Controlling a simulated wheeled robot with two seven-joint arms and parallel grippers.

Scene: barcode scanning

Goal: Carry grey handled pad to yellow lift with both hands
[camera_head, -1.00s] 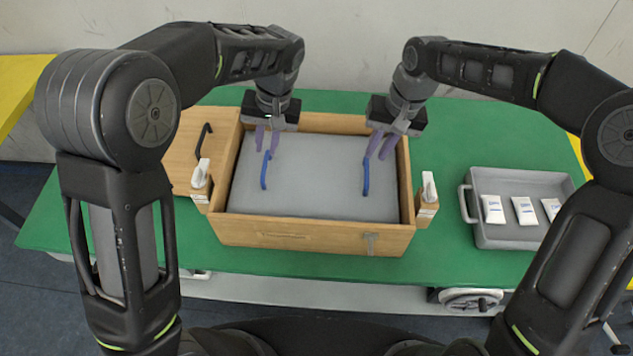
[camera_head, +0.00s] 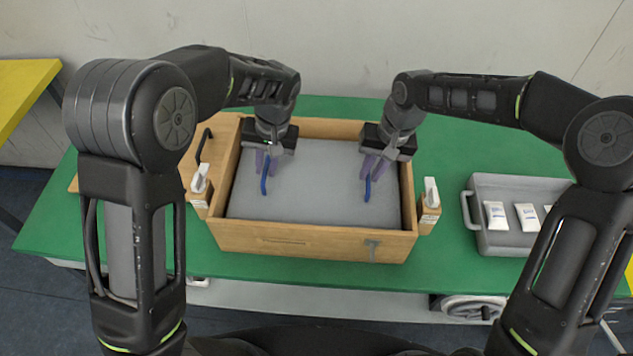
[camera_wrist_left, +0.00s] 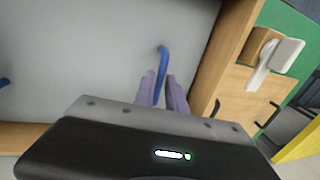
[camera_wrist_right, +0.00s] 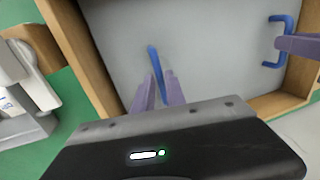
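The grey pad (camera_head: 310,190) lies inside a wooden box (camera_head: 320,240) and has two blue handles. My left gripper (camera_head: 266,164) is at the left handle (camera_head: 265,180). In the left wrist view its purple fingers (camera_wrist_left: 161,92) stand apart, one on each side of the handle. My right gripper (camera_head: 373,167) is at the right handle (camera_head: 367,188). In the right wrist view its fingers (camera_wrist_right: 157,92) also stand apart around the handle. The lower parts of both handles are hidden by the fingers. A yellow surface (camera_head: 22,95) shows at the far left; I cannot tell whether it is the lift.
The box stands on a green table (camera_head: 130,235). A wooden lid-like board (camera_head: 180,160) with a black handle is left of it. White-handled latches (camera_head: 200,180) sit at the box sides. A grey tray (camera_head: 490,243) with white tubes stands at the right.

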